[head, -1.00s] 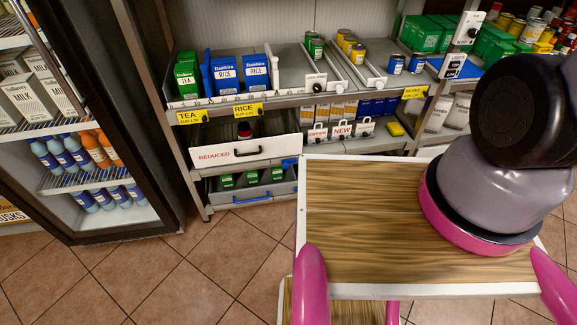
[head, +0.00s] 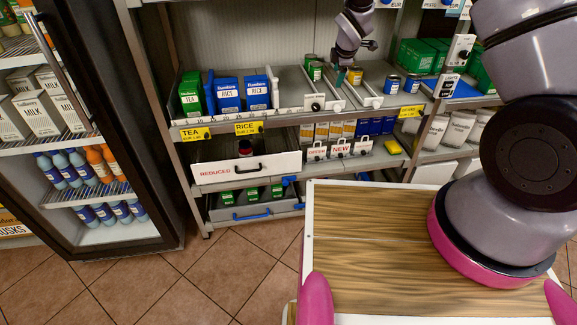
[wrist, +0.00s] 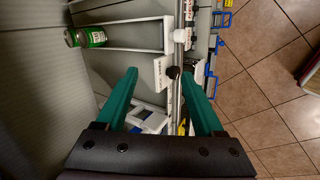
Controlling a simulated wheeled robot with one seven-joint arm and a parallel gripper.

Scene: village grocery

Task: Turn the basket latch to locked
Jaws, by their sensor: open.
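My gripper (head: 347,78) is over the upper shelf, at the can lanes, with teal fingers pointing down. In the wrist view the gripper (wrist: 160,72) is open and empty. A small white plate with lettering (wrist: 160,68) and a dark round knob (wrist: 173,72) show between and beyond the fingertips, apart from them as far as I can see.
Green cans (wrist: 90,37) stand close to the fingers. Blue rice packs (head: 228,94) stand left. Below are the REDUCED drawer (head: 215,171) and a blue-handled drawer (head: 252,215). The aisle floor (head: 60,290) is clear.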

